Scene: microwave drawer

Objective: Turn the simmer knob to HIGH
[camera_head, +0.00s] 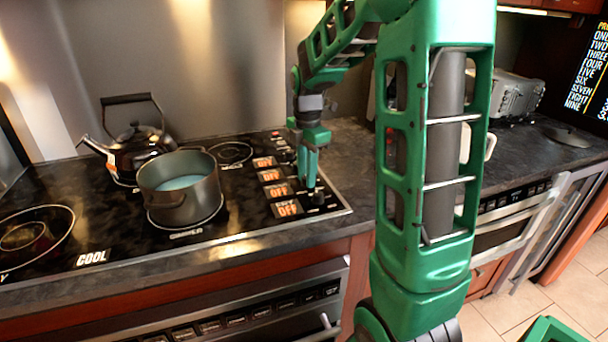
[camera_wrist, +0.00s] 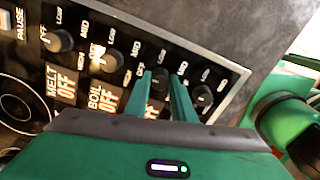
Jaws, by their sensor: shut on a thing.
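My gripper (camera_head: 308,178) points down at the row of black knobs on the right of the cooktop. In the wrist view its two green fingers (camera_wrist: 161,98) are on either side of a dark knob (camera_wrist: 159,80), third from the left, and are shut on it. In the head view the fingers cover this knob. Several displays beside the knobs read OFF. MELT (camera_wrist: 62,84) and BOIL (camera_wrist: 104,101) are readable; the label beside the held knob is hidden by my gripper, so I cannot read SIMMER. LOW, MID and HIGH marks surround the knobs.
Other knobs stand close on both sides, one (camera_wrist: 202,97) to the right and one (camera_wrist: 105,60) to the left. A pot (camera_head: 180,190) and a black kettle (camera_head: 130,150) stand on the cooktop. Bare counter (camera_head: 350,165) lies right of the knobs.

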